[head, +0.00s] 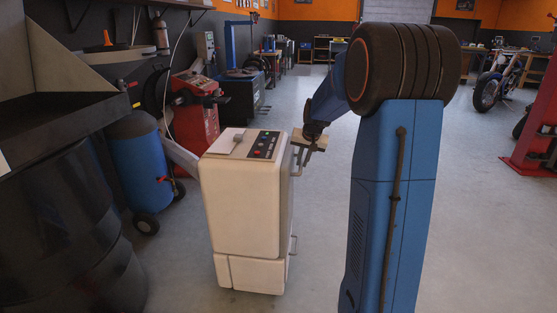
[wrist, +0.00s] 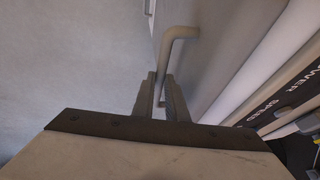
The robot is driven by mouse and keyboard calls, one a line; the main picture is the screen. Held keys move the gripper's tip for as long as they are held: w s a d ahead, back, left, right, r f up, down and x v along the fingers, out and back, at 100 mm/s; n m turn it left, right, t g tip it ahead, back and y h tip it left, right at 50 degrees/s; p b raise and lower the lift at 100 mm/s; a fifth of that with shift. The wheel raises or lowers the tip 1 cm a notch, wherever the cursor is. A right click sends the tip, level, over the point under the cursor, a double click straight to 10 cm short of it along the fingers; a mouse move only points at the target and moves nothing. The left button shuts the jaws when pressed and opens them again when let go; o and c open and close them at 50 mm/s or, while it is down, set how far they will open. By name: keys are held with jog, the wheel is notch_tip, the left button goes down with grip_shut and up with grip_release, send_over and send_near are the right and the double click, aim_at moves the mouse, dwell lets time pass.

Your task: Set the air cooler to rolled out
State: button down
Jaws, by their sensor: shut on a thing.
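The air cooler (head: 245,205) is a cream, boxy unit standing on the floor left of centre in the head view. Its top carries a dark control panel with coloured buttons. A bar handle shows on its right side, and the bent handle (wrist: 178,40) is clear in the wrist view. My gripper (head: 298,158) is at the cooler's upper right side in the head view. In the wrist view my gripper (wrist: 164,95) has its two fingers on either side of the handle bar, shut on it. The wrist view also shows panel lettering, "POWER" and "SPEED", at the right.
A blue tank on wheels (head: 142,165) and a black drum (head: 70,235) stand left of the cooler. A red machine (head: 195,110) is behind it. Open grey floor (head: 325,230) lies to its right, up to my blue column. A red lift (head: 535,125) stands far right.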

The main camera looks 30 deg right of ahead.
jog(key=s+d, duration=1.3)
jog(key=d, duration=0.6)
jog(key=s+d, duration=1.4)
jog(key=d, duration=0.5)
jog(key=s+d, duration=1.4)
jog(key=d, duration=0.5)
jog(key=shift+s, duration=0.1)
jog(key=c, duration=1.8)
grip_release()
jog(key=shift+o, duration=0.2)
jog(key=v, duration=1.7)
jog(key=shift+r, duration=0.25)
jog(key=shift+a, duration=0.1)
